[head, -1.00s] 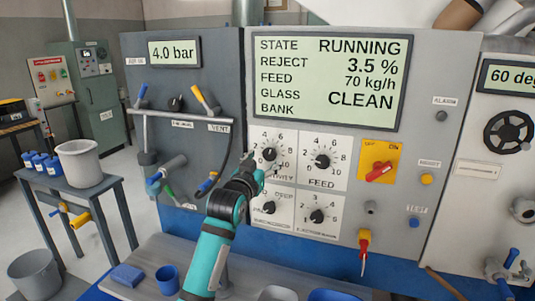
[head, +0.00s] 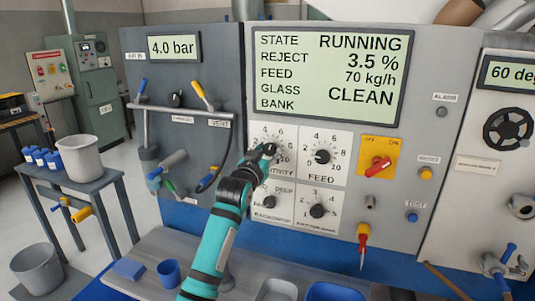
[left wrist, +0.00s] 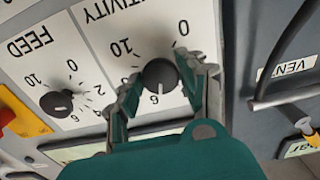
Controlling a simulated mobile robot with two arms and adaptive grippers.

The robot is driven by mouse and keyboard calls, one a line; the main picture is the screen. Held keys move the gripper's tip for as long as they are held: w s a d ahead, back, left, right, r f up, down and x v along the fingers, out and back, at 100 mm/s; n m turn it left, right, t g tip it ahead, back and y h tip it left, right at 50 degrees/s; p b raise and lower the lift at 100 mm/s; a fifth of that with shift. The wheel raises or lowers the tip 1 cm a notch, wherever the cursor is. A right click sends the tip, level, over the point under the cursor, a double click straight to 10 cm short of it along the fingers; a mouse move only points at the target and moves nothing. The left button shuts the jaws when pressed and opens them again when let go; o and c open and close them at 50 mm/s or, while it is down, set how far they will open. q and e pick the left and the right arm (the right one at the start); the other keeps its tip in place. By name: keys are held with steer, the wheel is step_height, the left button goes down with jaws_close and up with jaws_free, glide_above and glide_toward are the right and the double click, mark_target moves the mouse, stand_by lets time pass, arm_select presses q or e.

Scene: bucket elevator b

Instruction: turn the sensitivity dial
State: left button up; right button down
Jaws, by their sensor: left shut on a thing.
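The sensitivity dial (left wrist: 160,75) is a black knob on a white numbered plate. It shows upside down in the left wrist view, with most of its label cut off. In the head view its plate (head: 284,132) is at the upper left of a group of several dials, and the knob is largely covered by my gripper. My left gripper (left wrist: 162,84) has its two fingers on either side of the knob, shut on it; it also shows in the head view (head: 262,152). My right gripper is not in view.
The feed dial (head: 322,157) is just right of the sensitivity dial, with two more dials below. A red switch on a yellow plate (head: 378,158) is farther right. The display (head: 328,80) above reads RUNNING, reject 3.5 %. A hose and handles are to the left.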

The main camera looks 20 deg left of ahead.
arm_select(q)
steer(key=shift+c, duration=0.4)
steer(key=m+p, duration=0.1)
steer(key=m, duration=0.2)
steer(key=shift+a+r+m+p, duration=0.1)
steer(key=shift+m+p, duration=0.2)
steer(key=shift+m, duration=0.1)
steer(key=shift+m+p, duration=0.6)
steer(key=shift+m, duration=0.9)
steer(key=o, duration=1.1)
steer(key=shift+o, duration=0.2)
steer(key=shift+s, duration=0.1)
steer(key=s, duration=1.1)
steer(key=shift+s+a, duration=0.2)
steer(key=shift+s, duration=0.2)
